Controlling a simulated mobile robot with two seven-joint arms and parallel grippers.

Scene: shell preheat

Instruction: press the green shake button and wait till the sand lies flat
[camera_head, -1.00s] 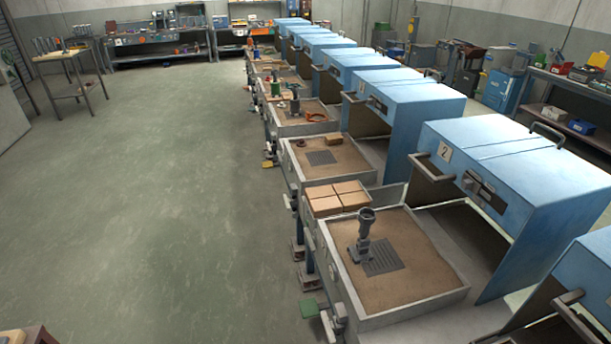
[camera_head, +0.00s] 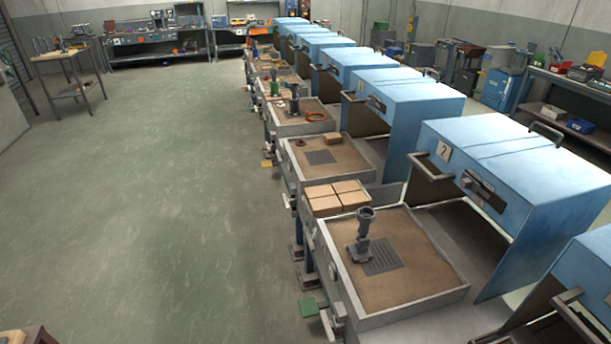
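The sand (camera_head: 425,265) fills the nearest open tray (camera_head: 414,306) in front of the blue hood marked 2 (camera_head: 480,160). Its surface looks mostly level; fine bumps are too small to tell. A dark grey metal part (camera_head: 362,235) stands upright in this tray, beside a slotted grey plate (camera_head: 383,257) in the sand. Neither of my grippers is in view.
Several brown blocks (camera_head: 337,197) sit at the tray's far end. More sand stations with blue hoods run in a row to the back. The floor (camera_head: 170,220) left of the row is clear. A small table (camera_head: 65,65) stands at the far left.

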